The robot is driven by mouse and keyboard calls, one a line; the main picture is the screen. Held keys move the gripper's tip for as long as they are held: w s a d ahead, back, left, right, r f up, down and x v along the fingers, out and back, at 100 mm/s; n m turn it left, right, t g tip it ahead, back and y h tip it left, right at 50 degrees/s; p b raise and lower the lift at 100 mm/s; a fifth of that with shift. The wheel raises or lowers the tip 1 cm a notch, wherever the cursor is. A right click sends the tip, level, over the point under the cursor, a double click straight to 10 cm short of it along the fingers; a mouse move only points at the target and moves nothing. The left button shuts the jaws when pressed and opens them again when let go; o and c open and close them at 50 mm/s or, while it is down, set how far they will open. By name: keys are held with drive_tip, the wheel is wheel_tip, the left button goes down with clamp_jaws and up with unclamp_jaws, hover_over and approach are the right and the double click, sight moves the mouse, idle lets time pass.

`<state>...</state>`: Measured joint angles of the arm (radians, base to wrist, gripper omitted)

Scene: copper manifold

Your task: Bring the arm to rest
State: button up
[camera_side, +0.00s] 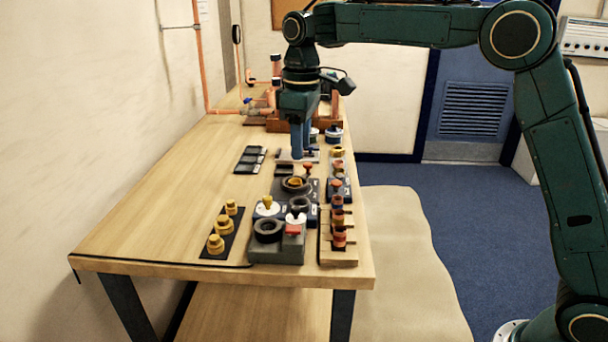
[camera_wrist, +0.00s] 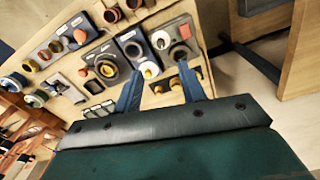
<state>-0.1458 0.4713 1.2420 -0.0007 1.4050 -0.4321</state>
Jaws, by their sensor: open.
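My gripper (camera_side: 301,140) points down over the right half of the wooden table, above the row of fixtures. Its blue fingers show apart in the wrist view (camera_wrist: 164,88), with nothing between them. I cannot tell from the side view how far the fingertips are above the fixtures. My dark green arm reaches in from the right over the table.
The table (camera_side: 160,220) holds a grey fixture block (camera_side: 280,254), a wooden rack of copper fittings (camera_side: 338,254), a black strip with brass parts (camera_side: 218,243) and a dark tray (camera_side: 250,160). Copper pipework (camera_side: 330,110) stands at the back. The table's left half is clear.

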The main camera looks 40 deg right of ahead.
drive_tip(key=s+d+r+m+t, duration=0.1)
drive_tip(key=s+d+r+m, duration=0.15)
drive_tip(key=s, duration=0.55)
drive_tip(key=s+d+r+m+t, duration=0.1)
drive_tip(key=s+d+r+t, duration=0.15)
drive_tip(key=s, duration=0.65)
drive_tip(key=s+d+f+m+t, duration=0.1)
drive_tip(key=s+f, duration=0.2)
drive_tip(key=s, duration=0.5)
drive_tip(key=s+d+f+m+t, duration=0.1)
drive_tip(key=s+f+m, duration=0.1)
drive_tip(key=s, duration=0.5)
drive_tip(key=shift+s+d+f, duration=0.2)
drive_tip(key=shift+s+f, duration=0.15)
drive_tip(key=shift+f, duration=0.3)
